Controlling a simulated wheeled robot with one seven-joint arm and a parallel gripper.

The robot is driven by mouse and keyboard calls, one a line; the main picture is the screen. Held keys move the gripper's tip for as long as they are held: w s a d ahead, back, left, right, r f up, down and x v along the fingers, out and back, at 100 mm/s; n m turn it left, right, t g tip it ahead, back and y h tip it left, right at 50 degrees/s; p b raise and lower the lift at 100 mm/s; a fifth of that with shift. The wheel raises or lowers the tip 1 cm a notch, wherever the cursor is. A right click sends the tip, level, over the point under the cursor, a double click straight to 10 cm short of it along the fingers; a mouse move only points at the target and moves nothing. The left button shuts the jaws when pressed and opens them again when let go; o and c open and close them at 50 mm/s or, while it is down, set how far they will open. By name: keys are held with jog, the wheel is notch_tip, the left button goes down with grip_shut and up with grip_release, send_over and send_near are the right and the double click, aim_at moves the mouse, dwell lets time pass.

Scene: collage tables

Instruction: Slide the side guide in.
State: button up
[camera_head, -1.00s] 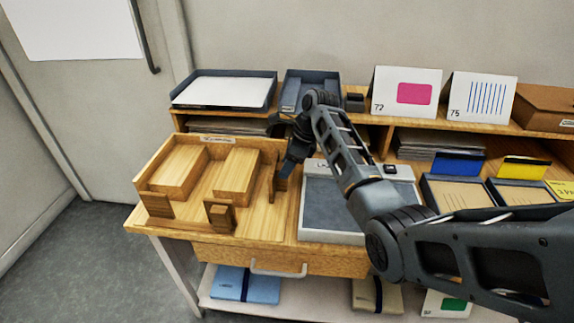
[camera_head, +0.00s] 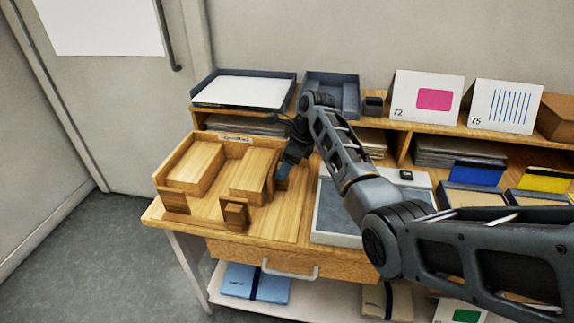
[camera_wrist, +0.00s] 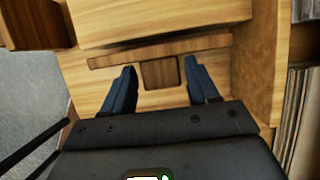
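A wooden tray (camera_head: 205,213) holds a left block (camera_head: 196,166) and a right block (camera_head: 252,172); the right block also shows at the top of the wrist view (camera_wrist: 160,22). The side guide (camera_head: 270,185) is a thin dark wooden bar along the right block's right side. In the wrist view the guide (camera_wrist: 110,60) lies close along the block, with a dark strip between them; I cannot tell if they touch. Its square knob (camera_wrist: 160,73) sits between the blue fingertips of my gripper (camera_wrist: 161,72). My gripper (camera_head: 283,172) is open, with small gaps beside the knob.
A grey panel (camera_head: 333,215) stands right of the tray. A small wooden stop (camera_head: 235,213) is at the tray's front. Paper trays (camera_head: 240,92) and cards (camera_head: 428,98) stand on the shelf behind. The floor shows at left.

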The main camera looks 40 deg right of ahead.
jog(key=shift+o, duration=0.6)
jog(key=shift+d, duration=0.1)
jog(key=v, duration=0.7)
jog(key=shift+r, duration=0.35)
jog(key=shift+s, duration=0.15)
